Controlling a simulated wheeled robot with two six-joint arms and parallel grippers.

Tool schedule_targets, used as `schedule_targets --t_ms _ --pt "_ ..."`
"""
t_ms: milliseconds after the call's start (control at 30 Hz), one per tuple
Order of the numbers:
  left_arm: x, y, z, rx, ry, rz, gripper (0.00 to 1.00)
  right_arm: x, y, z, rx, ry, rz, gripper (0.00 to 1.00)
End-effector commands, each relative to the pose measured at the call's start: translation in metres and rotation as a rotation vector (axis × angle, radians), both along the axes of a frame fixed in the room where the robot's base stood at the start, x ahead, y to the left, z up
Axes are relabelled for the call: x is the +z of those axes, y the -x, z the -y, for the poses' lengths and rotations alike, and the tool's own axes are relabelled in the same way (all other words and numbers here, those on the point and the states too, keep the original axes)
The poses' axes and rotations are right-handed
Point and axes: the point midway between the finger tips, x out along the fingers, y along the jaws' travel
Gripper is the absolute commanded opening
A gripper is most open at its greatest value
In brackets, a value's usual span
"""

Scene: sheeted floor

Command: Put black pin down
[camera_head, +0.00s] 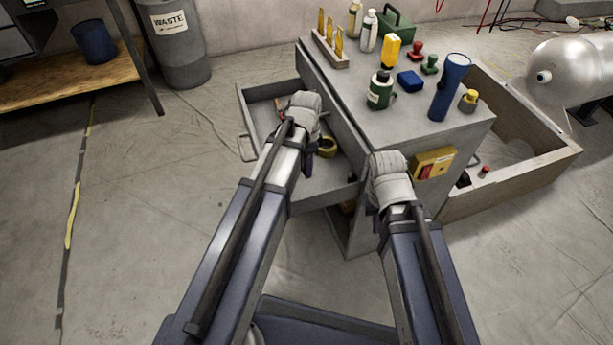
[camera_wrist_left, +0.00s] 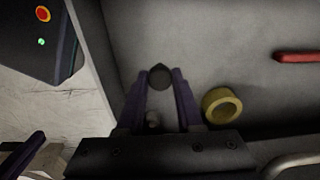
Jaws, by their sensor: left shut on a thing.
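My left gripper (camera_head: 311,148) reaches into the open left drawer (camera_head: 262,93) of the grey cabinet. In the left wrist view the purple fingers of this gripper (camera_wrist_left: 160,84) are closed on a black pin (camera_wrist_left: 160,75), whose dark round end shows between the tips. The drawer floor (camera_wrist_left: 215,50) lies beyond it; I cannot tell whether the pin touches it. In the head view the pin is hidden by my arm. My right gripper (camera_head: 388,165) is by the cabinet's front corner; its fingers are hidden.
A yellow ring (camera_wrist_left: 222,105), also in the head view (camera_head: 328,147), lies in the drawer right of the left gripper. A red object (camera_wrist_left: 299,57) lies farther right. The cabinet top holds bottles, stamps and a blue flashlight (camera_head: 449,88). Another open drawer (camera_head: 540,168) extends right.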

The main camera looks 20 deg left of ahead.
Motion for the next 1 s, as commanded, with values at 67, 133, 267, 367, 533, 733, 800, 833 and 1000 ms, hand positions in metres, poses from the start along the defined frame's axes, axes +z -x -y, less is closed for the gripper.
schedule_targets --t_ms 67,133,267,367,533,733,800,833,1000 --pt "-0.004 0.0 0.0 0.0 0.0 0.0 0.0 -0.004 0.0 0.0 0.0 0.001 0.0 0.0" --pt "-0.011 0.0 0.0 0.0 0.0 0.0 0.0 -0.011 0.0 0.0 0.0 0.001 0.0 0.0" --pt "-0.028 0.0 0.0 0.0 0.0 0.0 0.0 -0.028 0.0 0.001 0.001 0.004 0.001 0.0" --pt "-0.037 0.0 0.0 0.0 0.0 0.0 0.0 -0.037 0.0 0.001 0.002 0.006 0.002 0.0" --pt "-0.037 0.0 0.0 0.0 0.0 0.0 0.0 -0.036 -0.001 0.001 0.002 0.007 0.002 0.0" --pt "-0.038 0.0 0.0 0.0 0.0 0.0 0.0 -0.038 -0.001 0.001 0.002 0.007 0.002 0.0" --pt "-0.04 0.0 0.0 0.0 0.0 0.0 0.37 -0.04 -0.001 0.001 0.002 0.007 0.002 0.0" --pt "-0.039 0.0 0.0 0.0 0.0 0.0 0.4 -0.039 -0.001 0.001 0.002 0.007 0.002 0.0" --pt "-0.039 0.0 0.0 0.0 0.0 0.0 0.59 -0.039 -0.001 0.001 0.002 0.007 0.002 0.0"
